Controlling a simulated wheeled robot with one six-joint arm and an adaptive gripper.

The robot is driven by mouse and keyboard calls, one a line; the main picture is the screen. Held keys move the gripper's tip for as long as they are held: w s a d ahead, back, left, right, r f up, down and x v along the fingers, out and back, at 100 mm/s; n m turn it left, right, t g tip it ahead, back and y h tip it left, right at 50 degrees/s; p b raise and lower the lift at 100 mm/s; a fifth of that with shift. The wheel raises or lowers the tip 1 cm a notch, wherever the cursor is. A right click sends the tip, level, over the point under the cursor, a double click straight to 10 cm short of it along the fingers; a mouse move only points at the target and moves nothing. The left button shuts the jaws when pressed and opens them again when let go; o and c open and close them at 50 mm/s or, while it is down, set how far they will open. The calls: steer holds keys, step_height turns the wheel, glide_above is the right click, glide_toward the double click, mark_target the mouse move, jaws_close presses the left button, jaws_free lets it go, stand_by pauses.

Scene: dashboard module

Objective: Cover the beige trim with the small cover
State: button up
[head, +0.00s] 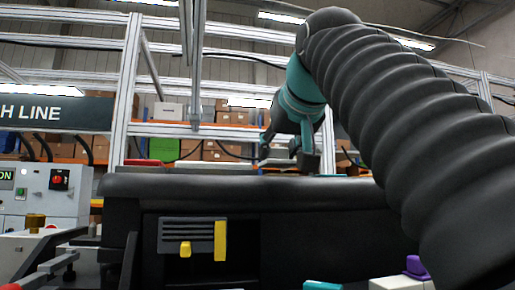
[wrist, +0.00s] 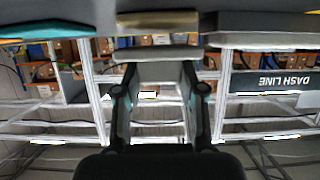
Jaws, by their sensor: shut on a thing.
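My gripper (wrist: 159,70) is shut on a pale, flat piece, which I take to be the small cover (wrist: 157,54). It spans the fingertips in the wrist view. A brownish-beige strip, which looks like the beige trim (wrist: 157,19), lies just beyond it, lined up with it at the dashboard edge. A narrow gap shows between the two in this view; their true distance is hard to tell. In the head view my gripper (head: 291,152) is above the top of the black dashboard (head: 225,188), towards its far side, where the trim cannot be made out.
A teal piece (wrist: 45,29) lies left of the trim and a dark grey block (wrist: 265,30) right of it in the wrist view. The dashboard front has a vent with yellow tabs (head: 220,241). A purple-topped item (head: 416,267) is at lower right. A control box (head: 50,190) stands left.

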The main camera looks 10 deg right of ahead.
steer(key=shift+f+b, duration=0.6)
steer(key=shift+f, duration=0.15)
stand_by(0.9)
steer(key=o, duration=1.1)
steer(key=v, duration=1.2)
